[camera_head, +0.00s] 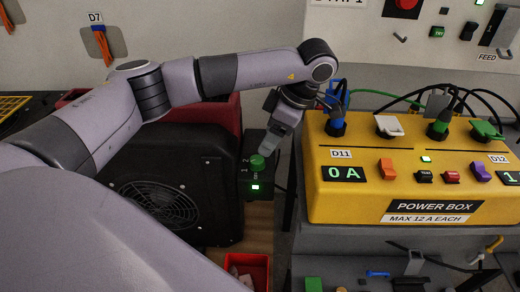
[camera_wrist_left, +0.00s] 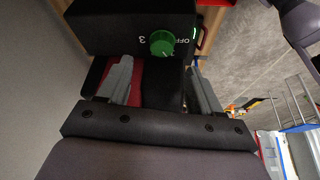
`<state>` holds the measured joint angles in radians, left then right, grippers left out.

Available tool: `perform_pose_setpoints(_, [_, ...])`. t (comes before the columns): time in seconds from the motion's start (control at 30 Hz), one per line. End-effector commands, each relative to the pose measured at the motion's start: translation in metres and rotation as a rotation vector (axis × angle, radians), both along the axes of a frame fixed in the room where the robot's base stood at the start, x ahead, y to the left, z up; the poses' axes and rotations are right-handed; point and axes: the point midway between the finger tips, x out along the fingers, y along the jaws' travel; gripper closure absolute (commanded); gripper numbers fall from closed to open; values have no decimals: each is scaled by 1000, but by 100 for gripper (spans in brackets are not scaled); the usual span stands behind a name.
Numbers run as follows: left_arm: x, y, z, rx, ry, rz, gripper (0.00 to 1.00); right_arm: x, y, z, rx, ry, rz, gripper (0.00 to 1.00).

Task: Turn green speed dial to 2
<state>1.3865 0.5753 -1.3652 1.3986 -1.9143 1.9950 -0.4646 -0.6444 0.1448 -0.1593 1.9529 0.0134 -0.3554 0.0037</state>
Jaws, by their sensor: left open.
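The green speed dial (camera_head: 257,163) sits on a dark control box at the right of the black fan. It also shows in the left wrist view (camera_wrist_left: 162,42), with a "3" at its left and "OFF" at its right. I cannot tell clearly which mark the dial points to. My left gripper (camera_head: 268,157) reaches down to the dial from above. In the left wrist view its two fingers (camera_wrist_left: 160,72) are apart, with the dial just ahead of the gap and nothing held. Contact with the dial cannot be told. My right gripper is not in view.
The black fan (camera_head: 150,190) stands left of the control box, with a red bin (camera_head: 220,122) behind it. The yellow power box (camera_head: 410,205) with plugs, switches and cables stands close on the right. A small red tray (camera_head: 247,262) lies below.

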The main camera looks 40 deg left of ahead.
Motion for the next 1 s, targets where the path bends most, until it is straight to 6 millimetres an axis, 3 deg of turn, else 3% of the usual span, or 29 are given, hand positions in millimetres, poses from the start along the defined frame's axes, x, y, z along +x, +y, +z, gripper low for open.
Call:
perform_pose_setpoints(0.17, [-2,1,-9,4,9,65,35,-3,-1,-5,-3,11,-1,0])
perform_pose_setpoints(0.63, [-11,22,-62,5,7,59,35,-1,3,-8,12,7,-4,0])
perform_pose_setpoints(1.0, [-11,25,-67,5,4,58,35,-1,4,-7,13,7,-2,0])
